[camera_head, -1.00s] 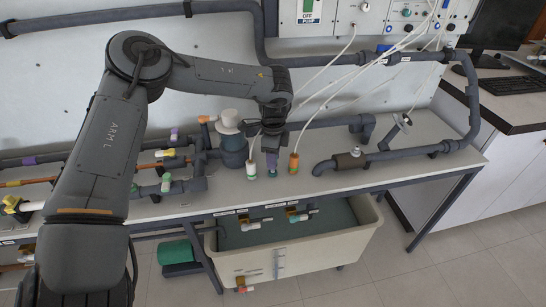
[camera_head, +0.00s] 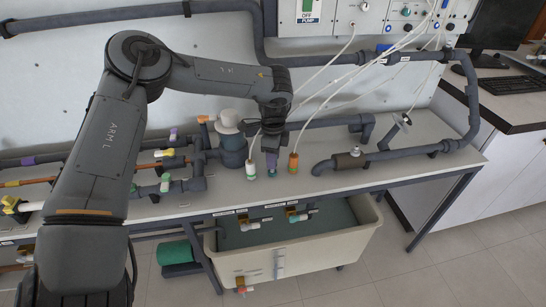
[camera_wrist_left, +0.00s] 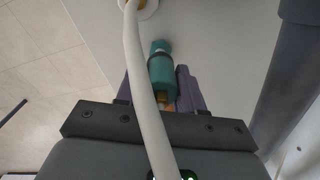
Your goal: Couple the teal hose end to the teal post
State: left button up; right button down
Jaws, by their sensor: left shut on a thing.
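My left gripper (camera_head: 271,157) points down over the bench between the white hose fitting and the orange one. In the left wrist view its purple fingers (camera_wrist_left: 175,92) are shut around the teal hose end (camera_wrist_left: 162,76), a teal cylinder with a dark ring and a brass-coloured end. Another teal part shows just beyond the dark ring; whether it is the post or part of the hose end, I cannot tell. In the head view a small teal piece (camera_head: 271,174) shows right below the fingertips. The teal post's joint is hidden. My right gripper is out of view.
A white fitting (camera_head: 251,168) stands close left of the gripper and an orange fitting (camera_head: 293,163) close right. A white hose (camera_wrist_left: 142,75) crosses in front in the wrist view. A dark pipe with a brown band (camera_head: 350,161) lies further right. A water tub (camera_head: 300,255) stands below.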

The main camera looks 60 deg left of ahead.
pick_arm(q)
jog(key=shift+f+b, duration=1.1)
jog(key=shift+f, duration=0.3)
dwell(0.3)
jog(key=o, duration=1.1)
jog(key=shift+o, duration=0.2)
jog(key=shift+r, duration=0.15)
notch_tip(320, 180, up, 9)
jog(key=p, duration=0.3)
jog(key=shift+r+p, duration=0.15)
jog(key=shift+p, duration=0.25)
jog(key=shift+r, duration=0.65)
